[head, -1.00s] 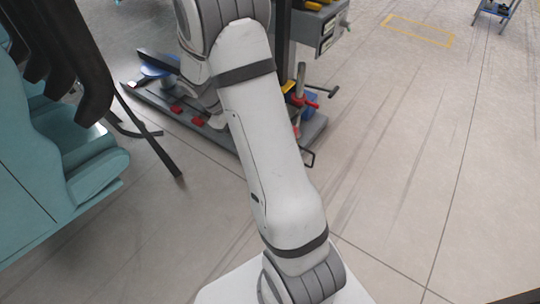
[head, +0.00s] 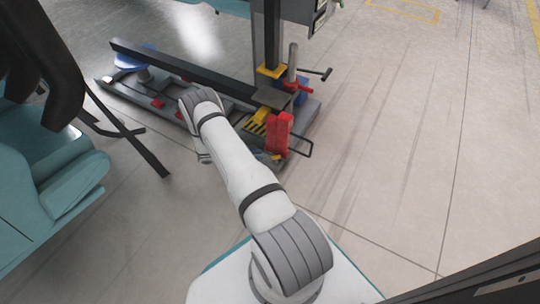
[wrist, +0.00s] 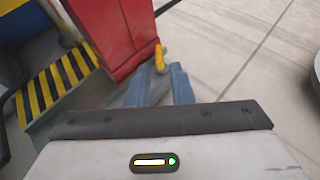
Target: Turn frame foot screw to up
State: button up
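A small yellow handle (wrist: 160,60), which looks like the foot screw, stands beside a red block (wrist: 112,28) in the wrist view. My gripper (wrist: 159,76) has two blurred blue fingers spread apart, with the yellow handle in line with the gap between their tips. I cannot tell whether the fingers touch it; nothing is clearly held. In the head view the red block (head: 279,136) stands at the near right end of the frame's dark base (head: 306,119). My gripper is mostly hidden there behind my arm.
Yellow-black striped plates (wrist: 52,82) lie left of the red block. A dark beam (head: 185,68) lies across the frame base. A teal seat (head: 45,150) with black restraints is at left. Open floor (head: 400,130) is to the right.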

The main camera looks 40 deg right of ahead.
aim_at(273, 157)
jog(key=b+x, duration=0.1)
jog(key=x, duration=0.2)
jog(key=b+x, duration=0.1)
jog(key=x, duration=0.1)
jog(key=f+x, duration=0.1)
jog(key=x, duration=0.2)
jog(key=shift+w+d+f+b, duration=0.1)
jog(key=shift+w+f+b, duration=0.1)
jog(key=shift+b, duration=0.2)
